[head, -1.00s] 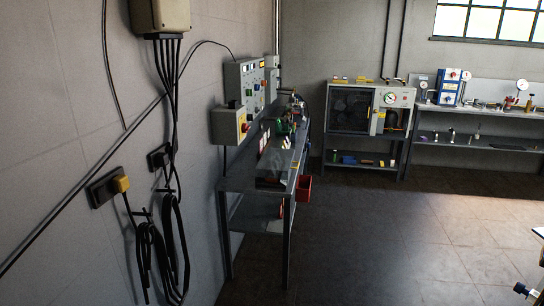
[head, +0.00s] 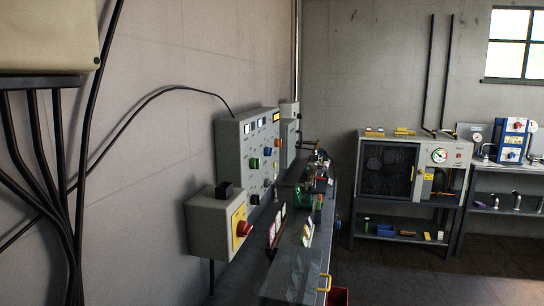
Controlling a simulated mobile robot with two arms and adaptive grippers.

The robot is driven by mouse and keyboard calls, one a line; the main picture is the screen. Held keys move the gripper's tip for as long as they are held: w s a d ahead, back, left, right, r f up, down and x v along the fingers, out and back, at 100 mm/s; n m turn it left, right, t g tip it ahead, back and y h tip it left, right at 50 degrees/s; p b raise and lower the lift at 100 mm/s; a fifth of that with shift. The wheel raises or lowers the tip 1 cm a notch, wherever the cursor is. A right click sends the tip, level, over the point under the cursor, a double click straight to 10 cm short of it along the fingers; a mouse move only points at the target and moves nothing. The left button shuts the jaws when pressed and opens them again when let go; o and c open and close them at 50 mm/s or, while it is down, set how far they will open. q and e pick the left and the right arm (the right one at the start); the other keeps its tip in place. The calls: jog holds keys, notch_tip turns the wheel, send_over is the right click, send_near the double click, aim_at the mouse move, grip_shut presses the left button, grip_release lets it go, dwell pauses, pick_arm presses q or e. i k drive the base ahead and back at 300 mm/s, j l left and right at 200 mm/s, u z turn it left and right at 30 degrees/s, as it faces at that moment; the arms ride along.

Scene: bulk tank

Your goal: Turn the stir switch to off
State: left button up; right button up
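I cannot tell which control is the stir switch; no label is readable at this distance. A grey control panel (head: 250,152) with several coloured knobs, buttons and lamps is on the left wall above a bench. In front of it is a grey box (head: 212,226) with a red knob (head: 243,228) on a yellow plate. At the back, a grey cabinet (head: 389,159) carries a round gauge and small controls on its right side. A blue unit (head: 513,140) with red knobs stands at the far right. Neither of my grippers is in view.
A long metal bench (head: 296,273) with small items runs along the left wall. A large box (head: 42,38) with hanging black cables (head: 62,215) is close at the left. A red bin (head: 339,296) hangs at the bench's side. The dark floor (head: 420,272) at right looks clear.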

aim_at(267, 151)
jog(key=i+l, duration=0.35)
jog(key=l, duration=0.2)
jog(key=i+l+z, duration=0.1)
jog(key=i+l, duration=0.3)
jog(key=l, duration=0.15)
